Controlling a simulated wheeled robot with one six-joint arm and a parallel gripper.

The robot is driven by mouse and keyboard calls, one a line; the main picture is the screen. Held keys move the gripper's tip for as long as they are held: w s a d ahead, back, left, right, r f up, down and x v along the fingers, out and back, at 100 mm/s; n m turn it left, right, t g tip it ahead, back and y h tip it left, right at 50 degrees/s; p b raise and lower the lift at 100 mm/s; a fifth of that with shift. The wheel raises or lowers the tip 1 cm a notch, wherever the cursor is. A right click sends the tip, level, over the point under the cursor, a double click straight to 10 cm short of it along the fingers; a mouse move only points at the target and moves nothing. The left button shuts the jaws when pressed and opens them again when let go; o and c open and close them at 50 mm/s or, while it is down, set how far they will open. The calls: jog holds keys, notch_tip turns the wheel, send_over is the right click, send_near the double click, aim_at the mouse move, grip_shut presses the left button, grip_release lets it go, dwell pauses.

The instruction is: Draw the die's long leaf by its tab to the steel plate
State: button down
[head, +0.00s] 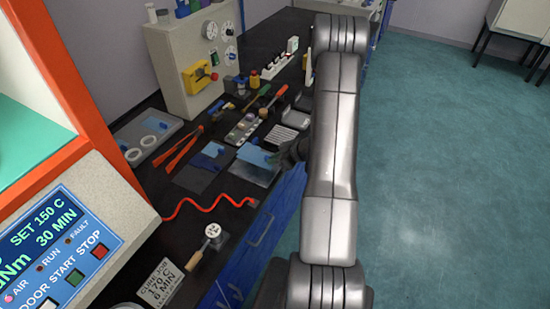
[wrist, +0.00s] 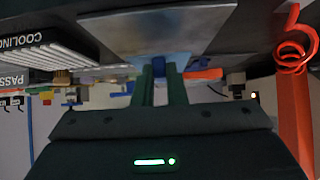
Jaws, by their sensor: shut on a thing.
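My gripper (wrist: 161,82) is shut on a small blue tab (wrist: 159,67) between its two dark green fingers in the wrist view. A grey steel plate (wrist: 150,28) lies just beyond the fingertips there. In the head view the steel plate (head: 254,173) lies near the bench's front edge, with a light blue sheet (head: 257,156) over its far part. I cannot tell whether that sheet is the long leaf. My gripper (head: 290,157) shows as a dark shape at the plate's right side, partly hidden by my arm. The die itself is not clearly made out.
A dark flat sheet (head: 195,178) lies left of the plate. Red-handled tongs (head: 182,150) and a red coiled cord (head: 205,207) lie nearby. A grey rack (head: 282,140) stands behind the plate; a cooling sign (wrist: 52,35) shows in the wrist view.

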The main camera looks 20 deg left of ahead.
aim_at(275, 171)
jog(key=shift+f+b, duration=1.1)
jog(key=shift+f, duration=0.55)
jog(key=c, duration=1.4)
grip_release()
jog(key=p+v, duration=0.2)
jog(key=v, duration=0.1)
jog(key=p+v, duration=0.2)
jog(key=v, duration=0.2)
jog(key=shift+s+d+f, duration=0.1)
jog(key=shift+d+f, duration=0.15)
jog(key=shift+d, duration=0.05)
